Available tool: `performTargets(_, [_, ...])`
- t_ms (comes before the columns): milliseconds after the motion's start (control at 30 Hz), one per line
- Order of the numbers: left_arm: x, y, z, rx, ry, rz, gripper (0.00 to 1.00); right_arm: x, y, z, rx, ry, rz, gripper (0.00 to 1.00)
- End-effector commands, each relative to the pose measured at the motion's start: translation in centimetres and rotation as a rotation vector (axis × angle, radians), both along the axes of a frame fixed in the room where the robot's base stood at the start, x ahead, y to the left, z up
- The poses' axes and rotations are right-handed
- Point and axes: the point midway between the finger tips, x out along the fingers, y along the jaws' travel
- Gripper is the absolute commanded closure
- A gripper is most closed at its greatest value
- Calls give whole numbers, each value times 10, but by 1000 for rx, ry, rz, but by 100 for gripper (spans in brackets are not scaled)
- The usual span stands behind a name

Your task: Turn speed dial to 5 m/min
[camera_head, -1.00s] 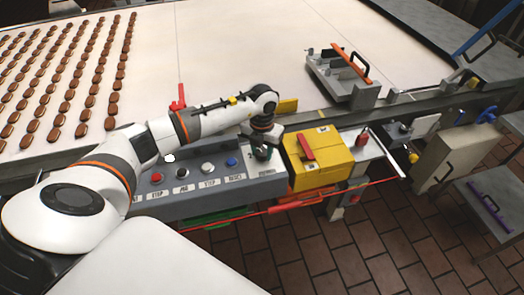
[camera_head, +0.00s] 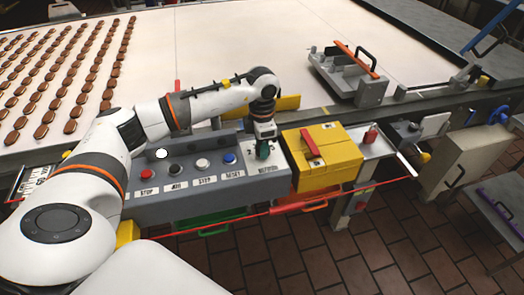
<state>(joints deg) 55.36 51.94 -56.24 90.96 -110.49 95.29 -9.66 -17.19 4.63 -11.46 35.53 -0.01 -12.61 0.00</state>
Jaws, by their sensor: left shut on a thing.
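My left gripper (camera_head: 264,143) points down at the right end of the grey control panel (camera_head: 200,192). It is shut on the dark green speed dial (camera_head: 263,152). The dial's pointer and scale are too small or hidden to read. A label on the panel face sits just below the dial. Left of it are a blue RESET button (camera_head: 230,158), a white STEP button (camera_head: 202,164), a black button (camera_head: 174,168) and a red STOP button (camera_head: 144,173). My right gripper is not in view.
A yellow box (camera_head: 325,160) with a red handle stands right beside the panel, close to my gripper. Behind lies the pale conveyor (camera_head: 230,40) with rows of brown biscuits (camera_head: 75,80). A grey fixture (camera_head: 350,75) stands at the conveyor's front edge. Brick floor lies in front.

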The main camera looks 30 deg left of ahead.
Motion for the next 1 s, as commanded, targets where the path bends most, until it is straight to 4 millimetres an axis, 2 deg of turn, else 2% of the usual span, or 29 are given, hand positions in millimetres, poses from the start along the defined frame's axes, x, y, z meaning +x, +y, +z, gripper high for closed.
performTargets(33, [1,1,-2,0,-6,-43,85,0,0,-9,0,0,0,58])
performTargets(100, [1,1,-2,1,-6,-105,85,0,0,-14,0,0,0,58])
performTargets(500, [2,1,0,-1,-6,-370,85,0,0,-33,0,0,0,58])
performTargets(1000, [2,1,2,-1,-5,-457,85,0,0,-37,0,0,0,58])
